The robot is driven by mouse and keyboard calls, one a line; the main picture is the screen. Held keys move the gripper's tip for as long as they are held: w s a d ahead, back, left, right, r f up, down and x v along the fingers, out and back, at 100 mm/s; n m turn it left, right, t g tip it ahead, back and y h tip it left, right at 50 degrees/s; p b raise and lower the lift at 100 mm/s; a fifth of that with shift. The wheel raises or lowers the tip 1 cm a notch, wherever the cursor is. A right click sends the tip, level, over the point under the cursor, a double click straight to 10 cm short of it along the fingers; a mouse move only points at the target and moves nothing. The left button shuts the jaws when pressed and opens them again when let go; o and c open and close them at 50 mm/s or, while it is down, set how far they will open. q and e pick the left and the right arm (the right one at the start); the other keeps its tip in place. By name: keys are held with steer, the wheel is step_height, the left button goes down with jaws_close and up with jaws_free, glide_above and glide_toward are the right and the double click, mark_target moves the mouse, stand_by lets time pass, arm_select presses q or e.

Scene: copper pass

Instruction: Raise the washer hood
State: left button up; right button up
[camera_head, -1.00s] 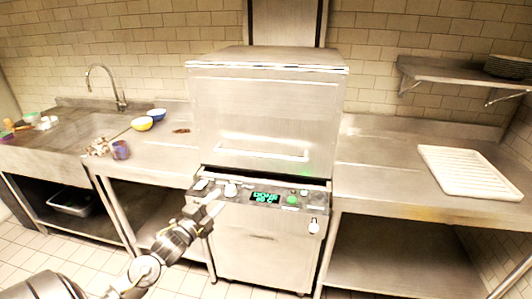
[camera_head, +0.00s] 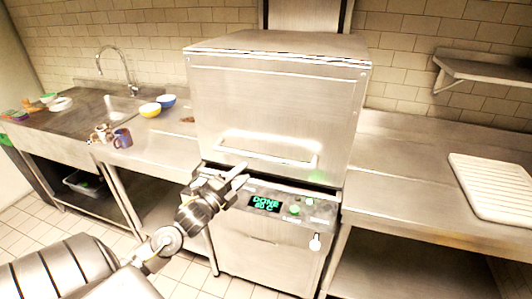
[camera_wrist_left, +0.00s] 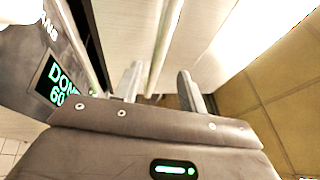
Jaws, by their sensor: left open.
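The washer hood (camera_head: 275,98) is a large steel box and is down over the machine's control panel. Its handle (camera_head: 268,150) is a pale horizontal bar low on the front face. The panel display (camera_head: 264,204) reads DONE and 60 C in green. My left gripper (camera_head: 243,174) is open and empty, just below and in front of the handle's left half. In the left wrist view the fingers of my left gripper (camera_wrist_left: 159,76) are apart, and the handle bar (camera_wrist_left: 165,45) runs beyond and between their tips. Contact cannot be told. My right gripper is out of view.
Steel counters flank the machine. The left one holds a sink (camera_head: 128,100), a yellow bowl (camera_head: 150,110), a blue bowl (camera_head: 166,101) and mugs (camera_head: 122,138). A white ribbed rack (camera_head: 495,187) lies on the right counter. A wall shelf (camera_head: 485,68) is at upper right.

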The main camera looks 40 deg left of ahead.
mark_target(262, 160)
arm_select(q)
steer(key=w, duration=0.1)
steer(key=w+d, duration=0.1)
steer(key=w+r+p, duration=0.1)
steer(key=shift+w+d, duration=0.25)
steer(key=shift+w, duration=0.1)
steer(key=w, duration=0.2)
steer(key=w+p, duration=0.1)
steer(key=w, duration=0.1)
steer(key=w+r, duration=0.1)
steer(key=shift+w+d+p, duration=0.1)
steer(key=shift+w+p, duration=0.2)
steer(key=shift+w, duration=0.1)
steer(key=shift+w+d, duration=0.1)
steer(key=shift+w, duration=0.8)
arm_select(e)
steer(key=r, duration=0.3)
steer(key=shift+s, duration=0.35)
